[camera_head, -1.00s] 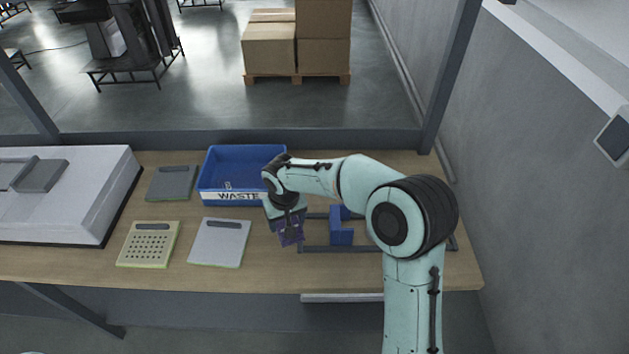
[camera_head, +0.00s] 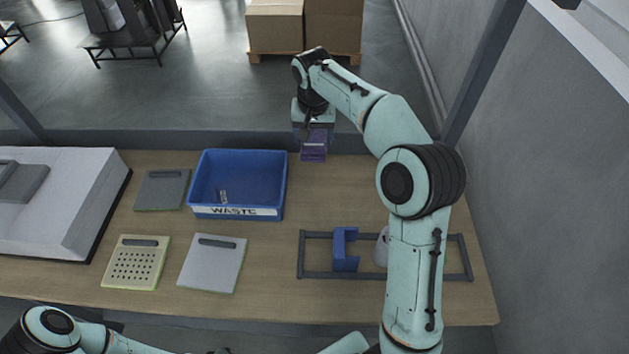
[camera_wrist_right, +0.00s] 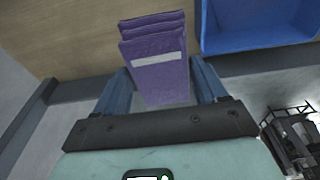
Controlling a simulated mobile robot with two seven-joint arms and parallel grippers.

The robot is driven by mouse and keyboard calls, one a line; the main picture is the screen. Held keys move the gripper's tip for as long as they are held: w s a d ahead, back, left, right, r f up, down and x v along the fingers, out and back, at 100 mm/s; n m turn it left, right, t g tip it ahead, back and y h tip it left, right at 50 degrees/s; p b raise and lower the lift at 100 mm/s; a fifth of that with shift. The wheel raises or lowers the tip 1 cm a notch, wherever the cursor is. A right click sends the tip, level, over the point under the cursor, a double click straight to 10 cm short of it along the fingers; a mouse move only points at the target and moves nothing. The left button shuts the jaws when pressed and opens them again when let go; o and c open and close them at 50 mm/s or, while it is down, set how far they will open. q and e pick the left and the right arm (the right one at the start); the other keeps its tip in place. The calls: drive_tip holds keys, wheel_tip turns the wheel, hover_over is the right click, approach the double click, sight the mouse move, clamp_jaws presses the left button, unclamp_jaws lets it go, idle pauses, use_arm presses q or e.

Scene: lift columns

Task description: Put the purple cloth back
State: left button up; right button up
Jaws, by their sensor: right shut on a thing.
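The purple cloth (camera_head: 314,151) is a folded, layered pad with a pale stripe. My right gripper (camera_head: 313,134) is shut on it and holds it at the back edge of the table, right of the waste bin. In the right wrist view, the cloth (camera_wrist_right: 160,72) sits between the two blue fingers of the right gripper (camera_wrist_right: 161,88), with its layers showing at the far end. Part of my left arm shows at the bottom left of the head view, but its gripper does not show.
The blue WASTE bin (camera_head: 238,178) stands left of the cloth with a small item inside. A grey frame (camera_head: 300,262) at the front right holds a blue holder (camera_head: 344,250) and a pale rounded object (camera_head: 381,248). Flat panels lie left.

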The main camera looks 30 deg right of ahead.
drive_tip(key=f, duration=0.9)
drive_tip(key=f+b, duration=0.1)
drive_tip(key=f, duration=0.4)
drive_tip(key=shift+s+a+f, duration=0.15)
drive_tip(key=shift+s+f, duration=0.1)
drive_tip(key=shift+f, duration=0.1)
use_arm(q)
drive_tip(key=shift+s+a+f, duration=0.1)
drive_tip(key=shift+s+f, duration=0.55)
drive_tip(key=shift+s, duration=0.25)
use_arm(e)
drive_tip(key=shift+w+f, duration=0.1)
drive_tip(key=shift+f, duration=2.4)
drive_tip(key=shift+f, duration=0.2)
drive_tip(key=o, duration=0.9)
use_arm(q)
drive_tip(key=shift+s, duration=0.1)
use_arm(e)
drive_tip(key=shift+o, duration=0.2)
drive_tip(key=shift+r, duration=0.15)
